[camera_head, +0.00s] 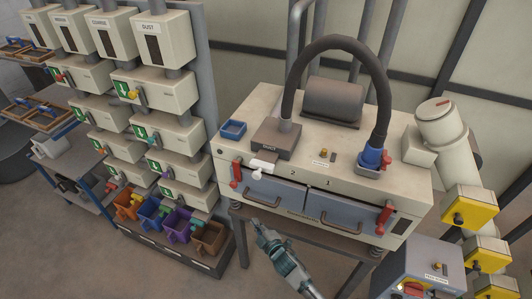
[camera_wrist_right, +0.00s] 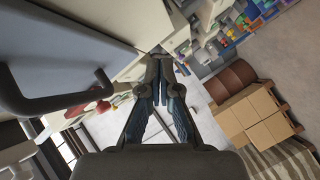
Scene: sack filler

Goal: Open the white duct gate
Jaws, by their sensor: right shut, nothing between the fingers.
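A black hose rises from this hood. My right gripper (camera_head: 259,224) is below and in front of the machine's left drawer, apart from the white tab. In the right wrist view its fingers (camera_wrist_right: 160,65) are together with nothing between them. I cannot make out the white tab for certain in that view. My left gripper is not in view.
The cream machine (camera_head: 225,158) has two grey drawers (camera_head: 276,189) with bar handles and red clamps (camera_head: 237,172). A blue tray (camera_head: 233,130) and a blue hose fitting (camera_head: 371,158) are on top. Yellow boxes (camera_head: 470,208) stand at right. Coloured bins (camera_head: 150,210) are at left.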

